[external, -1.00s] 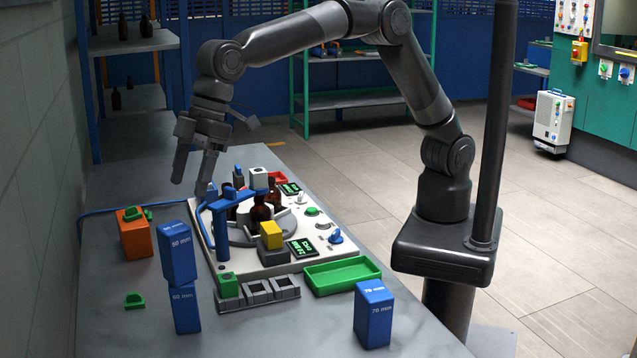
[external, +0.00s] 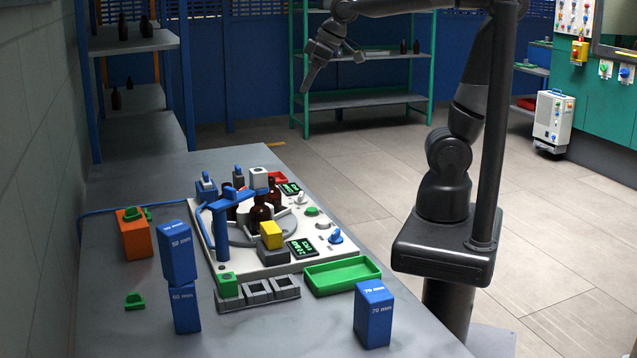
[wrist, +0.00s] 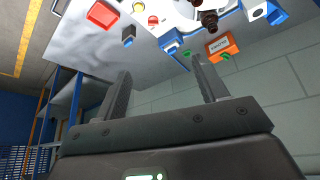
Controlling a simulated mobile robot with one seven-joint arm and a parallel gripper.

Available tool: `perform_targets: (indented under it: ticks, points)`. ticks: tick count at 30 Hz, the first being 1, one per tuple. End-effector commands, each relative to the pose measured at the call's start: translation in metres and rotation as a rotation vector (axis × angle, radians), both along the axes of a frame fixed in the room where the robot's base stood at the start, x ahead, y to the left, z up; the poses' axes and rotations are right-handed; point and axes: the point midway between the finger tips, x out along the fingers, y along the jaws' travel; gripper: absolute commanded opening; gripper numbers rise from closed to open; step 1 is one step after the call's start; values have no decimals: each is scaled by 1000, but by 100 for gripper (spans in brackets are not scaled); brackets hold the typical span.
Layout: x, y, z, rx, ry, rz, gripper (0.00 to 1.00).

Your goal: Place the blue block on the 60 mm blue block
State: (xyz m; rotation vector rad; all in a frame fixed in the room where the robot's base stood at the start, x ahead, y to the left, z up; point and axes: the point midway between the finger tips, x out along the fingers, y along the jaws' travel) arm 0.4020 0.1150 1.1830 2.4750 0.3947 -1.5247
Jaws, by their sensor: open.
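The blue block marked 60 mm (external: 185,308) stands upright on the table at the front left. A taller-looking blue block marked 50 mm (external: 178,252) rests on top of it, a little turned and apart from any gripper. A third blue block marked 70 mm (external: 374,314) stands alone at the front right of the table. My gripper (external: 315,70) is raised high at the back, far from these blocks. In the wrist view my gripper (wrist: 162,85) has its two fingers wide apart with nothing between them.
A white machine panel (external: 285,265) with amber bottles (external: 260,214) fills the table's middle. A green tray (external: 342,275), grey slotted holder (external: 258,293) and orange block (external: 134,238) stand around it. The table (external: 290,335) is bare between the stacked blocks and the 70 mm block.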

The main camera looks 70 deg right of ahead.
Motion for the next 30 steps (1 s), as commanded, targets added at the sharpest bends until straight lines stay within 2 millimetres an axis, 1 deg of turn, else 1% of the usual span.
perform_targets:
  ticks: [1, 3, 6, 10, 12, 16, 30]
  points:
    - [-16, -24, -5, 5, -8, -56, 66]
    - [-38, -50, -15, 11, -12, -121, 66]
    - [-66, -79, -30, 22, -18, -206, 66]
    - [-94, -103, -48, 33, -24, -288, 66]
    - [-104, -110, -55, 37, -24, -315, 66]
    - [-112, -115, -62, 40, -25, -338, 66]
    - [-112, -115, -62, 41, -25, -339, 66]
